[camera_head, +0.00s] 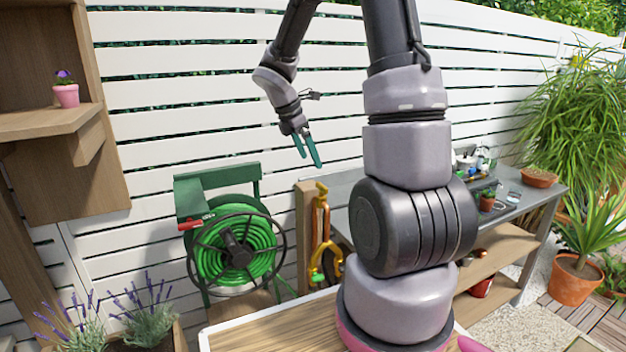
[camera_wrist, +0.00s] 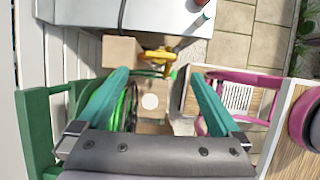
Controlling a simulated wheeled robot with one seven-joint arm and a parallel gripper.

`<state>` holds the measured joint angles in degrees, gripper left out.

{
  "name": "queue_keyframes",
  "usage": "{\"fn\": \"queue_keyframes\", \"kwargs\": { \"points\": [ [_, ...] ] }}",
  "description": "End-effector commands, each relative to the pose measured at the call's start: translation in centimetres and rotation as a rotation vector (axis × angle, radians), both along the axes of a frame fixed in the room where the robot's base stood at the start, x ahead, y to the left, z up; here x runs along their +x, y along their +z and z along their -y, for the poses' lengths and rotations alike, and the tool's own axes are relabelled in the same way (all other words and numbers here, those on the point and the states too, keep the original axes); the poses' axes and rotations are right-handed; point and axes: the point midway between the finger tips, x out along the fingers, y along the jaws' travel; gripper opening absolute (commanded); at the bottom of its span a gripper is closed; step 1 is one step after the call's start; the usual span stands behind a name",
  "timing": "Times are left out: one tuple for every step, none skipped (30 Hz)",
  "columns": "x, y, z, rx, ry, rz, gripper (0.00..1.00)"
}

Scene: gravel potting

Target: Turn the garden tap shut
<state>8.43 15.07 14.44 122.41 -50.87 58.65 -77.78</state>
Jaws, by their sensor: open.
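The garden tap has a yellow handle (camera_head: 322,188) at the top of a wooden post (camera_head: 305,225), with an orange-brown pipe below it. The handle also shows in the wrist view (camera_wrist: 160,57), beside the post's square top (camera_wrist: 121,50). My gripper (camera_head: 309,160) is open and empty, fingers pointing down, above and slightly left of the tap in the head view. In the wrist view, the handle lies just beyond the gap between the teal fingertips (camera_wrist: 160,75). No contact shows. The tap's spout and the handle's exact turn are hard to make out.
A green hose reel (camera_head: 237,250) stands left of the post. A grey-topped bench (camera_head: 345,222) stands close on the right, bearing pots and bottles. The white slatted fence (camera_head: 160,120) runs behind. A wooden table top (camera_head: 270,325) is in front.

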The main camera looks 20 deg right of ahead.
Motion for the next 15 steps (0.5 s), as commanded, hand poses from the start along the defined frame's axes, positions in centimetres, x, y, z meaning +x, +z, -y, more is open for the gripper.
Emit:
{"fn": "queue_keyframes", "kwargs": {
  "points": [
    [-0.1, -0.8, 0.3, 0.001, -0.003, -0.004, 1.00],
    [-0.1, -1.4, 0.6, 0.002, -0.003, -0.004, 1.00],
    [-0.1, -2.1, 0.9, 0.001, -0.004, -0.006, 1.00],
    [-0.1, -2.7, 1.1, 0.001, -0.003, -0.005, 1.00],
    [-0.1, -3.2, 1.4, 0.001, -0.005, -0.006, 1.00],
    [-0.1, -4.0, 1.6, 0.002, -0.004, -0.005, 1.00],
    [-0.1, -4.5, 1.9, 0.002, -0.005, -0.004, 1.00],
    [-0.1, -5.0, 2.1, 0.001, -0.004, -0.004, 1.00],
    [-0.1, -5.6, 2.3, 0.002, -0.005, -0.004, 1.00],
    [-0.1, -6.1, 2.5, 0.002, -0.005, -0.004, 1.00],
    [-0.1, -6.5, 2.6, 0.002, -0.004, -0.004, 1.00],
    [0.0, -7.0, 2.9, 0.002, -0.004, -0.003, 1.00],
    [0.0, -7.3, 3.0, 0.002, -0.004, -0.002, 1.00],
    [0.0, -7.6, 3.1, 0.002, -0.005, -0.001, 1.00],
    [0.0, -7.9, 3.3, 0.002, -0.005, -0.001, 1.00]
  ]
}}
